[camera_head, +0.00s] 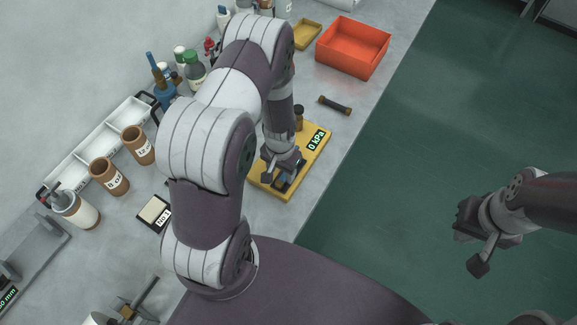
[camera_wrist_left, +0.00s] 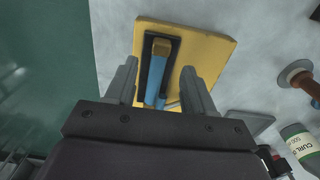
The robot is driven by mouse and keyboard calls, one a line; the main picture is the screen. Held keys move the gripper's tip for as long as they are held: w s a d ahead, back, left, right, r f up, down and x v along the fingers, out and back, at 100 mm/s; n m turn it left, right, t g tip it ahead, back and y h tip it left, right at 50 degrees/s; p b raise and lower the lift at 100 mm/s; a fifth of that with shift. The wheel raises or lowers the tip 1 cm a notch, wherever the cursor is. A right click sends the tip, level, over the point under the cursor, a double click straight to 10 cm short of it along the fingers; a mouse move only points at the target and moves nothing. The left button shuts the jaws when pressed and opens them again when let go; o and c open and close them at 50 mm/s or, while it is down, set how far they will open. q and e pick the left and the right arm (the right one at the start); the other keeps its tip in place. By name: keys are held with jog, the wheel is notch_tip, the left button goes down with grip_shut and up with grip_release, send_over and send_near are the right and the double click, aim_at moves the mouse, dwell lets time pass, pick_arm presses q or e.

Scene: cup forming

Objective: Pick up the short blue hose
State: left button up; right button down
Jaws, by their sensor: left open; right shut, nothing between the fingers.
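The short blue hose (camera_wrist_left: 155,80) lies in a dark holder on the yellow board in the left wrist view, with a brass-coloured end piece at its far end. My left gripper (camera_wrist_left: 157,82) is open above it, with one finger on each side of the hose and apart from it. In the head view my left gripper (camera_head: 282,174) is low over the yellow board (camera_head: 318,151) and largely covers the hose. The near end of the hose is hidden by the gripper body. My right gripper (camera_head: 478,248) is shut and empty over the green floor.
The board has a "0 kPa" display (camera_head: 317,141). A dark rod with brass ends (camera_head: 335,105) and a red-orange bin (camera_head: 353,46) lie beyond it. Brown cups (camera_head: 137,146), a white tray (camera_head: 84,158) and bottles (camera_head: 194,72) stand to the left. The table edge runs close right of the board.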

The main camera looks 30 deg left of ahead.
aim_at(281, 179)
pick_arm(q)
notch_tip(281, 179, down, 3)
jog(key=shift+s+d+r+p, duration=0.1)
jog(key=shift+s+d+p, duration=0.05)
jog(key=shift+p, duration=0.25)
jog(key=shift+f, duration=0.5)
jog(key=shift+r, duration=0.1)
grip_shut()
jog(key=shift+r, duration=0.1)
